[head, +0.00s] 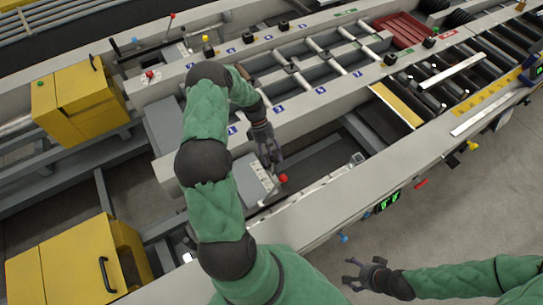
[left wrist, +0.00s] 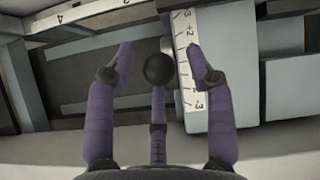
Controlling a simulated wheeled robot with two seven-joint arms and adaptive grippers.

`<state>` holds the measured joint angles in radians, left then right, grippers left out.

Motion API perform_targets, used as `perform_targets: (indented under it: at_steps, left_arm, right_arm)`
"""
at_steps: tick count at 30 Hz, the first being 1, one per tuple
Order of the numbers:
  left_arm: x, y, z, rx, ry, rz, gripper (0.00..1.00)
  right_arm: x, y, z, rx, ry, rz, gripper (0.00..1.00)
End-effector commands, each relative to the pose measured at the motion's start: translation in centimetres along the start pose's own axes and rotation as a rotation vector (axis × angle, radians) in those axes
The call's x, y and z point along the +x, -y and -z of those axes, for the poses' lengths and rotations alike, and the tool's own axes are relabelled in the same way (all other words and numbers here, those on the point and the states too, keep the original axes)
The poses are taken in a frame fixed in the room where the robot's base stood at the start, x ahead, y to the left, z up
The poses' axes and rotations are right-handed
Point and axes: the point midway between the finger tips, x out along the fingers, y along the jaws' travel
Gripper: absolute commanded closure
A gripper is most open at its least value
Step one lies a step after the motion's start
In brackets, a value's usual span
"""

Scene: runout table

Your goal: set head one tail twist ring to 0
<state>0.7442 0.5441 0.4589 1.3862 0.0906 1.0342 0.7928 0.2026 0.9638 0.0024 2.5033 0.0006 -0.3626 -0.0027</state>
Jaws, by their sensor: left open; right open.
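My left gripper (head: 270,160) is open, fingers pointing down beside a pale scale plate (head: 264,178) on a grey block. A red ball knob (head: 283,178) stands just right of and below its fingertips. In the left wrist view a dark round knob (left wrist: 159,69) lies between the spread fingers, with visible gaps at the side fingers. The scale plate (left wrist: 188,75) shows there too, with +2 and -3 readable; a pointer and the setting cannot be made out. My right gripper (head: 367,274) is open and empty above the floor at lower right.
Another red knob (head: 150,75) stands on the far rail. Yellow boxes (head: 75,97) are at left. Long pale rails with rollers run to the upper right.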

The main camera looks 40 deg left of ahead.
Motion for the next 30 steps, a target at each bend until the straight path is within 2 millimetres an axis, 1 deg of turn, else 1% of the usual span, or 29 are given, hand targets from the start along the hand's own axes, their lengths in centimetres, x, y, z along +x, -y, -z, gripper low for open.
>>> perform_targets:
  at_steps: [5,12,18,24,30]
  left_arm:
    - [-2.0,-0.1,0.1,0.000,-0.003,-0.003,0.46]
    - [-6.8,-0.1,0.1,-0.001,-0.003,-0.004,0.46]
    - [-10.1,-0.1,0.1,-0.001,-0.003,-0.003,0.46]
    - [-11.6,0.0,0.1,-0.001,-0.001,-0.001,0.46]
    - [-11.9,0.0,0.1,-0.001,-0.001,-0.001,0.46]
  right_arm:
    - [0.0,0.0,0.0,0.000,0.000,0.000,0.21]
    - [0.0,0.0,0.0,0.000,0.000,0.000,0.21]
    - [0.0,0.0,0.0,0.000,0.000,0.000,0.21]
    - [0.0,0.0,0.0,0.000,0.000,0.000,0.21]
    - [0.0,0.0,0.0,0.000,0.000,0.000,0.21]
